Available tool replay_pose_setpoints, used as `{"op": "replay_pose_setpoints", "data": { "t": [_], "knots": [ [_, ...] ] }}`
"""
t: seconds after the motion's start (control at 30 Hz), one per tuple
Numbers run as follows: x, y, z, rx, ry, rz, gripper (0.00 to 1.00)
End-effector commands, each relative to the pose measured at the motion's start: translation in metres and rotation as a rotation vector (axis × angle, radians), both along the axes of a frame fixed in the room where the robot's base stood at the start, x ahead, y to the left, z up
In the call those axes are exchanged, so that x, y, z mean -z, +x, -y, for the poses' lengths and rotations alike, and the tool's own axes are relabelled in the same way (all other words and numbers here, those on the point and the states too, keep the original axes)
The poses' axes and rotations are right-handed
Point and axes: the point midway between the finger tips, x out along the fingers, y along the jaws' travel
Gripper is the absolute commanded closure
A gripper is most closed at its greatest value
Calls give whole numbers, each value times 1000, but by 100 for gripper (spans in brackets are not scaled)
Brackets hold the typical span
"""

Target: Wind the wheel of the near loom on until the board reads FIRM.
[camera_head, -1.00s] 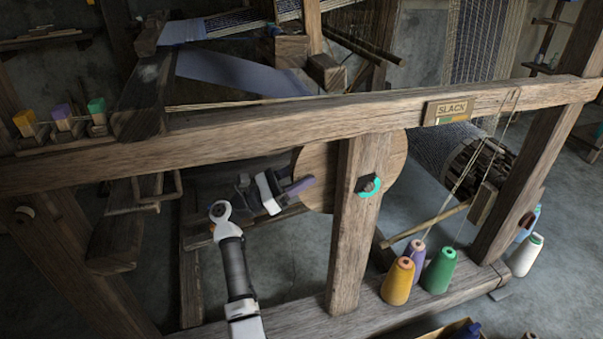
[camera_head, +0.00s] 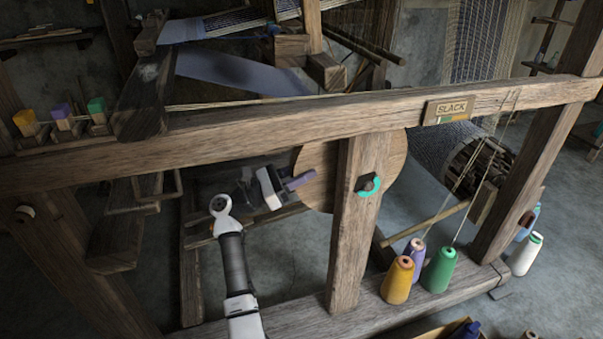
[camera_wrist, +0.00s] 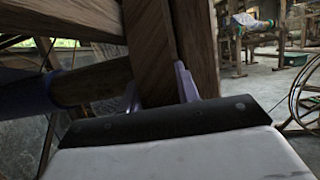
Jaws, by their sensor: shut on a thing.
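The board (camera_head: 449,110) on the near loom's top beam reads SLACK, with a small green strip under the word. The round wooden wheel (camera_head: 394,166) of the near loom stands behind the upright post. My gripper (camera_head: 303,180) is at the wheel's left edge; its purple fingers overlap the disc in the head view. In the wrist view, a wooden bar (camera_wrist: 153,72) stands between the two fingers (camera_wrist: 158,92), and my gripper is shut on it. How the bar joins the wheel is hidden. A teal curved piece (camera_head: 375,187) sits on the post.
The upright post (camera_head: 347,240) stands right of my gripper, and the top beam (camera_head: 250,128) crosses above it. Orange (camera_head: 397,281), purple and green (camera_head: 439,271) thread cones stand on the lower beam at the right. Small coloured blocks sit at the upper left.

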Motion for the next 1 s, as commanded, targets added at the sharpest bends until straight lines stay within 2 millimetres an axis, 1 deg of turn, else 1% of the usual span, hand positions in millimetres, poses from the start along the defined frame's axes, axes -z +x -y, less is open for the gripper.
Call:
{"op": "replay_pose_setpoints", "data": {
  "t": [0.03, 0.1, 0.2, 0.3, 0.57, 0.6, 0.7, 0.73, 1.0],
  "knots": [
    [-9, -1, -1, 0, 44, -5, 100],
    [-18, 0, 0, -1, 108, -27, 100],
    [-26, 0, 2, 1, 177, -51, 100],
    [-28, 0, 3, 2, 207, -65, 100],
    [-28, 0, 3, 1, 207, -68, 100],
    [-28, 0, 3, 1, 207, -68, 63],
    [-28, 1, 3, 1, 207, -68, 50],
    [-28, 1, 3, 1, 207, -68, 46],
    [-27, 1, 3, 0, 204, -67, 46]
  ]
}}
